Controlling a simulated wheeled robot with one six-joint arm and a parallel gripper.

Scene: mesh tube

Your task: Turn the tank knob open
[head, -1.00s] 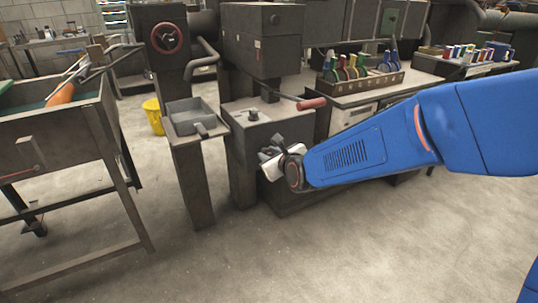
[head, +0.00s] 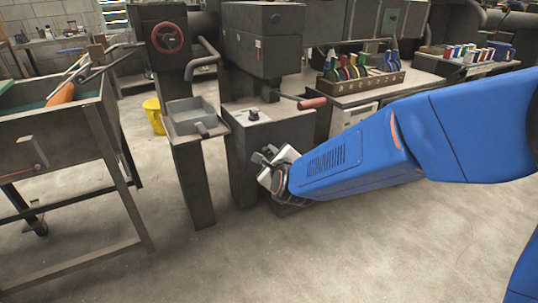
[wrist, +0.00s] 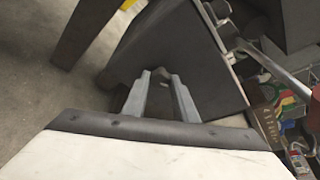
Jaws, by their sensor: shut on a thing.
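The dark metal tank (head: 296,132) is a box in the middle of the head view. My gripper (head: 259,158) is low against its front, partly screened by my wrist. In the wrist view, the two grey fingers of my gripper (wrist: 159,88) are shut on a small dark knob (wrist: 156,74) at the tank's dark face (wrist: 190,50). Most of the knob is hidden between the fingers, so how far it is turned cannot be told.
A lever with a red grip (head: 312,103) sticks out above the tank top. A grey tray (head: 190,115) on a post stands to its left. A bench with coloured tools (head: 358,70) is behind. The floor in front is clear.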

